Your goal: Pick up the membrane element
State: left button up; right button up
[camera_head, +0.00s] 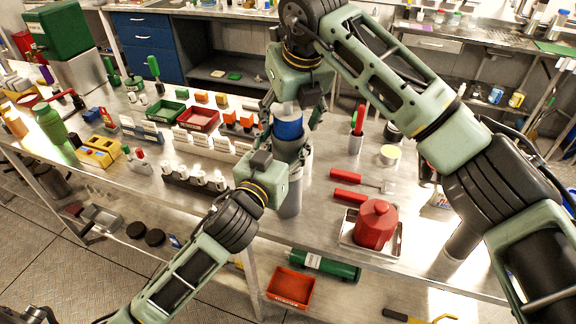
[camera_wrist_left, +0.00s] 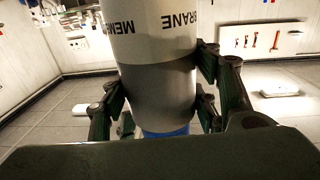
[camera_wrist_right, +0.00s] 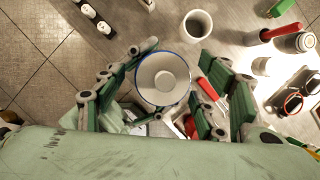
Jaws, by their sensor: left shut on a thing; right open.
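The membrane element (camera_head: 288,130) is an upright cylinder with a pale top and a blue band in the head view. Its white and grey side with upside-down lettering fills the middle of the left wrist view (camera_wrist_left: 160,85). My left gripper (camera_head: 284,158) is shut on its side. My right gripper (camera_head: 292,116) is open above, with its fingers either side of the upper end. The round pale top with a blue rim shows between those fingers in the right wrist view (camera_wrist_right: 163,78). A grey cylinder (camera_head: 291,200) shows below my left gripper; whether it is separate is unclear.
The metal bench holds small white parts (camera_head: 195,178), a red bin (camera_head: 198,119) and a green bin (camera_head: 167,111) to the left. A red lidded pot (camera_head: 375,224) stands on a tray at right. An open round container (camera_wrist_right: 198,24) shows in the right wrist view.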

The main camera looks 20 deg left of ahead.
jog(key=shift+c, duration=0.5)
jog(key=c, duration=1.4)
notch_tip(320, 180, up, 10)
jog(key=shift+r, duration=0.1)
jog(key=shift+c, duration=0.2)
jog(key=o, duration=1.6)
jog(key=shift+c, duration=0.2)
jog(key=v, duration=1.2)
